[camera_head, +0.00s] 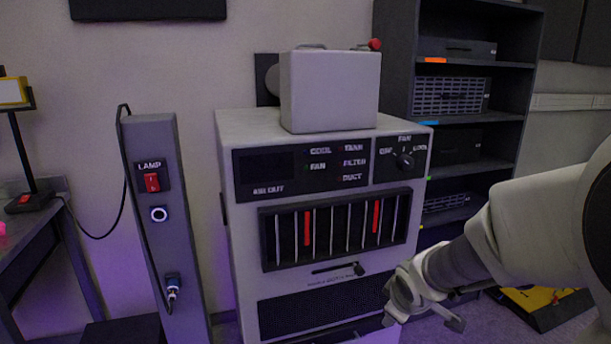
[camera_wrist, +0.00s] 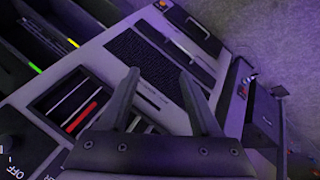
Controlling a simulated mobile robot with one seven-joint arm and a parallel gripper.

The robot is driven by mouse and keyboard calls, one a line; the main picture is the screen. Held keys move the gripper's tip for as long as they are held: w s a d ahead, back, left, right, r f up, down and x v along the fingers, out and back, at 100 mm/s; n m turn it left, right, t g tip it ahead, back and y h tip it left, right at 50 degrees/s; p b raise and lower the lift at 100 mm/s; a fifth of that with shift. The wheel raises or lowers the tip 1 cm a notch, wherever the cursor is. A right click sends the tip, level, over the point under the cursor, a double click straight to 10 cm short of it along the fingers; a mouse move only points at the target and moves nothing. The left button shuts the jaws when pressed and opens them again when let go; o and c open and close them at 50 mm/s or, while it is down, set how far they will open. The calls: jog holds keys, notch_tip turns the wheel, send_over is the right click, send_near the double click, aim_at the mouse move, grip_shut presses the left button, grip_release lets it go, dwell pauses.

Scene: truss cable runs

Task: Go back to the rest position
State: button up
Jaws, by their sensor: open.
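My gripper (camera_head: 425,312) is at the lower right of the head view, in front of the lower right part of a white cabinet unit (camera_head: 232,190). In the wrist view the gripper (camera_wrist: 160,92) has its two dark fingers spread apart, with nothing between them but the cabinet front behind. My white arm comes in from the right edge of the head view. The cabinet carries a dark control panel with a knob (camera_head: 404,160), a vent with upright slats (camera_head: 335,228), two of them red, and a slider (camera_head: 359,269) below it.
A grey post (camera_head: 155,240) with a red lamp switch (camera_head: 152,182) and a plugged cable (camera_head: 172,285) stands left of the cabinet. A dark shelf (camera_head: 465,70) stands behind at right. A yellow and black item (camera_head: 548,303) lies on the floor at lower right. A table (camera_head: 30,235) is at far left.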

jog(key=s+a+r+m+h, duration=0.1)
jog(key=s+a+r+m, duration=0.1)
jog(key=s+r, duration=0.5)
jog(key=s+a+r+m+g+y+b, duration=0.1)
jog(key=s+a+r+m+y+b, duration=0.15)
jog(key=s+m, duration=0.8)
jog(key=s+r+n+p, duration=0.1)
jog(key=s+r+p, duration=0.1)
jog(key=r+p, duration=0.8)
jog(key=s+r+n+p, duration=0.2)
jog(key=r+p, duration=0.7)
jog(key=p, duration=0.1)
jog(key=shift+a+r, duration=0.25)
jog(key=shift+r, duration=0.1)
jog(key=shift+a+n+h, duration=0.1)
jog(key=shift+n+h, duration=0.15)
jog(key=shift+n, duration=0.1)
